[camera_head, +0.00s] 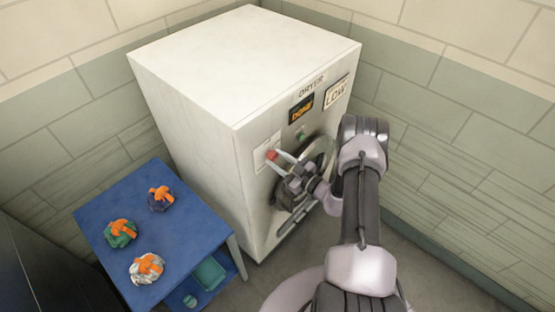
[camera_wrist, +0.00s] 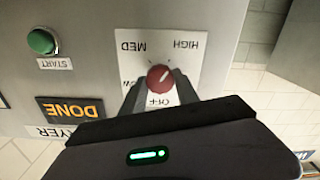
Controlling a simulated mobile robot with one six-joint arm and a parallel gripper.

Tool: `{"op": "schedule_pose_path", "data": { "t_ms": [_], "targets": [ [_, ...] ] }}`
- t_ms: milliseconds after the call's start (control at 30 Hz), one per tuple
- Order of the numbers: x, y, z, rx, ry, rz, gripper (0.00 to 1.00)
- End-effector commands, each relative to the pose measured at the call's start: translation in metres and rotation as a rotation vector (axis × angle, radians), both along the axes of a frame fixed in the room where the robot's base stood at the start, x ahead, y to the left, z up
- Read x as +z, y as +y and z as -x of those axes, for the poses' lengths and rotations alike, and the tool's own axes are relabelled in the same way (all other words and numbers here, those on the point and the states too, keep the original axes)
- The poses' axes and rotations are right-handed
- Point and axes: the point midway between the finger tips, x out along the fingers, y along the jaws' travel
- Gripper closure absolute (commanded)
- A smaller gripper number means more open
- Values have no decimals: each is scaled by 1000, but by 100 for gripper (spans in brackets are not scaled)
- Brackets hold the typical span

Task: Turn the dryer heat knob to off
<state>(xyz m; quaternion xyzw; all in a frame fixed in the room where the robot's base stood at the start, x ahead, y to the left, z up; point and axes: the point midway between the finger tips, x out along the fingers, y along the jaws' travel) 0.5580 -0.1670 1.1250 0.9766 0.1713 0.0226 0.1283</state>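The red heat knob (camera_wrist: 160,77) sits on a white dial plate (camera_wrist: 212,52) on the dryer front, seen upside down in the wrist view. The plate reads HIGH, MED and OFF; a label on the left is partly hidden by a finger. A short white mark on the knob seems to slant toward HIGH. My gripper (camera_wrist: 160,88) has one finger on each side of the knob, with small gaps, and looks open. In the head view, the knob (camera_head: 271,155) is at the tips of my gripper (camera_head: 280,163).
A blue table (camera_head: 185,235) with several orange-strapped bags stands left. Walls close in behind.

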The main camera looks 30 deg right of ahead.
Motion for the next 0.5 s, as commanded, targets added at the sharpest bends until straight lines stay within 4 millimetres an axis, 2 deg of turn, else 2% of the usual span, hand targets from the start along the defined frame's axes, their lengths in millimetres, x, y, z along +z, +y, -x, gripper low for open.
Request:
{"op": "schedule_pose_path", "data": {
  "t_ms": [33,100,133,500],
  "targets": [
    [0,0,0,1,0,0,82],
    [0,0,0,1,0,0,96],
    [0,0,0,1,0,0,100],
    [-2,0,0,1,-25,71,100]
  ]
}}
